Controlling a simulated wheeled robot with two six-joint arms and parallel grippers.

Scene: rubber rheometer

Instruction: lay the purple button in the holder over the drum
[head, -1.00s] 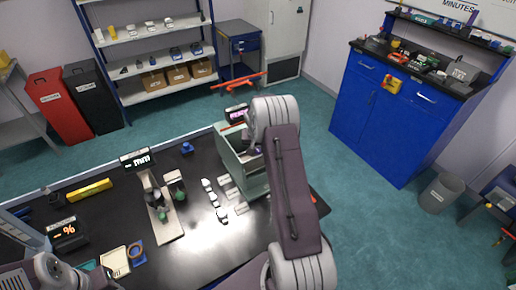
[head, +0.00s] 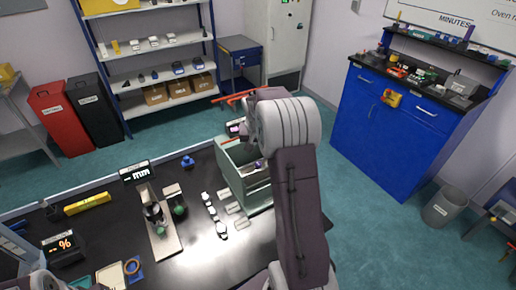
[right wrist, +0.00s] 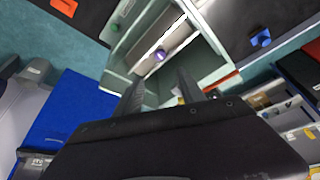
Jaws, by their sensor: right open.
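The purple button (right wrist: 160,54) shows in the right wrist view inside the open top of a pale green machine (head: 268,197), in the holder area; I cannot tell how it is seated. A pale grey, light-catching strip (right wrist: 175,36) beside it looks like the drum. In the head view the button is a small purple spot (head: 257,165) beside my right arm. My right gripper (right wrist: 160,88) is open and empty, its two dark fingers apart with the button beyond their tips. In the head view my arm hides it. My left gripper is out of view.
The machine stands on the black bench (head: 190,250), with white pieces (head: 221,228) and a mount with a green knob (head: 180,210) to its left. A blue cabinet (head: 380,120) and bin (head: 443,206) stand at right across clear floor.

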